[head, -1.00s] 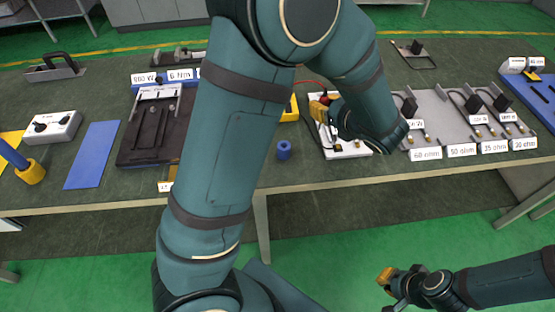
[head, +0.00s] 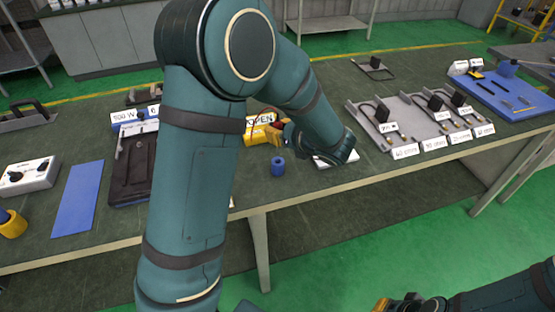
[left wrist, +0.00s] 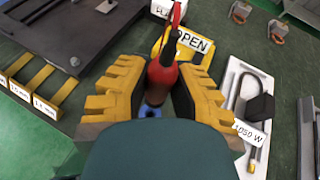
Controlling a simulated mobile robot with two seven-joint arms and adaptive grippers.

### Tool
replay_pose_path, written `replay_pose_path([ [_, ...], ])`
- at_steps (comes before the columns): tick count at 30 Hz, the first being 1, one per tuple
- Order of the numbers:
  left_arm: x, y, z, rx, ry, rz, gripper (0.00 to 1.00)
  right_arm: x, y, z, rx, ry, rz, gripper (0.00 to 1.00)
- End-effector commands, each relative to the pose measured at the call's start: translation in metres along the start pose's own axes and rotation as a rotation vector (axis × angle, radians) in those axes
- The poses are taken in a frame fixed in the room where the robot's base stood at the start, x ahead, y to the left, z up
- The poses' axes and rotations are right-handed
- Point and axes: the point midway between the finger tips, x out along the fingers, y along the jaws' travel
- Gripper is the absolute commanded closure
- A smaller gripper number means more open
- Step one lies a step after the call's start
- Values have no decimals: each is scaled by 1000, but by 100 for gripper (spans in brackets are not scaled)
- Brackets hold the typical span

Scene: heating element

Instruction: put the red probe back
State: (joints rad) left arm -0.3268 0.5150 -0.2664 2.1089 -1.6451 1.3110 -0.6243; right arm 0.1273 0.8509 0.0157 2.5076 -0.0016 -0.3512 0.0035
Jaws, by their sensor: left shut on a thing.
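In the left wrist view the red probe (left wrist: 162,76) is between the yellow fingers of my left gripper (left wrist: 160,92), which is shut on it. Its red lead rises toward the top of that view. In the head view my left gripper (head: 284,132) is above and just behind a small blue cylinder (head: 277,168) on the table. The blue cylinder also shows below the probe in the left wrist view (left wrist: 150,110), partly hidden. The yellow meter (head: 258,132) reads OPEN. My right gripper (head: 383,304) is at the bottom edge, mostly cut off.
A white board (head: 338,158) lies right of the blue cylinder, partly behind my left arm. A grey rack (head: 385,134) with labelled heating elements is further right. A black fixture (head: 133,170) and a blue mat (head: 78,200) are left. Table in front of the cylinder is clear.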

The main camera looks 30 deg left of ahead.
Motion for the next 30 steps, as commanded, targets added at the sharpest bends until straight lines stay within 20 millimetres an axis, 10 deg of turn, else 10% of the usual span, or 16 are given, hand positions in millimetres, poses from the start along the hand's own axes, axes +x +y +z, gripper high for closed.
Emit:
replay_pose_path([
  [16,24,0,-60,3,0,-1,100,19,7,-2,-1,9,1,100],
  [29,27,0,-67,-1,0,-1,100,22,8,-2,-1,11,1,100],
  [30,27,0,-66,-1,0,-1,66,21,8,-2,-1,11,1,100],
])
